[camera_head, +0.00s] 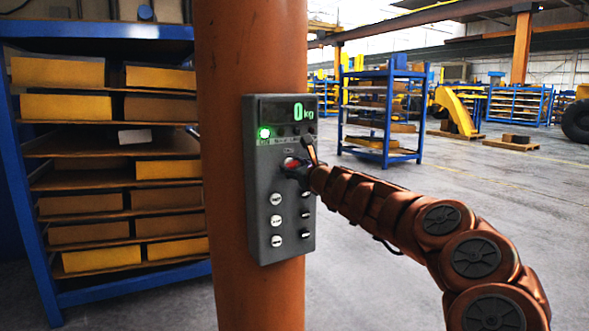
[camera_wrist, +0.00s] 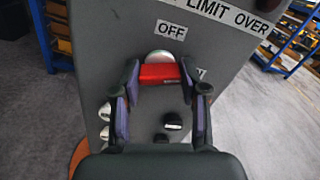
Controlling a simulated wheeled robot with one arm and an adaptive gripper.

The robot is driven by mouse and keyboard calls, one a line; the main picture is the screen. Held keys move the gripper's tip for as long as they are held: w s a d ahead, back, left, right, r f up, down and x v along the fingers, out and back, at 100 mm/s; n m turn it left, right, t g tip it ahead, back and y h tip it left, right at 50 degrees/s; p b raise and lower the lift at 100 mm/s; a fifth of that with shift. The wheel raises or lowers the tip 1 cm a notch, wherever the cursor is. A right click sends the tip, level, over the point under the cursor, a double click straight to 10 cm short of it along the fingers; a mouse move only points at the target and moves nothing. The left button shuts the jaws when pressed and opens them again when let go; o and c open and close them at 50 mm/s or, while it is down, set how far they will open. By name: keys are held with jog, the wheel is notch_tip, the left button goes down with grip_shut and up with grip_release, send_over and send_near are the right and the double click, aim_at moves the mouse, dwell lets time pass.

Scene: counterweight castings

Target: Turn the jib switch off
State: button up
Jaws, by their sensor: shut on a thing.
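The jib switch panel is a grey control box (camera_head: 265,182) on an orange column, with a green "0 kg" display (camera_head: 303,112) and a lit green lamp (camera_head: 264,133). In the wrist view the red switch handle (camera_wrist: 158,74) lies across a round silver base, just below the "OFF" label (camera_wrist: 171,30). My gripper (camera_wrist: 160,76) is shut on the red handle, one finger at each end. In the head view my gripper (camera_head: 297,166) is at the panel's middle and partly hides the red switch. The handle looks about level across the panel in the wrist view.
Several white and black knobs (camera_head: 277,220) sit below the switch. The orange column (camera_head: 222,70) stands behind the box. A blue shelf (camera_head: 30,200) with yellow and brown boxes is close on the left. Open floor (camera_head: 400,280) lies to the right.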

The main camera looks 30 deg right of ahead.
jog(key=n+b, duration=0.1)
jog(key=n, duration=0.2)
jog(key=shift+f+n, duration=0.15)
jog(key=shift+n, duration=0.25)
jog(key=n+b, duration=0.1)
jog(key=n, duration=0.2)
jog(key=shift+n+b, duration=2.25)
jog(key=shift+n, duration=1.35)
jog(key=o, duration=1.1)
jog(key=shift+o, duration=0.2)
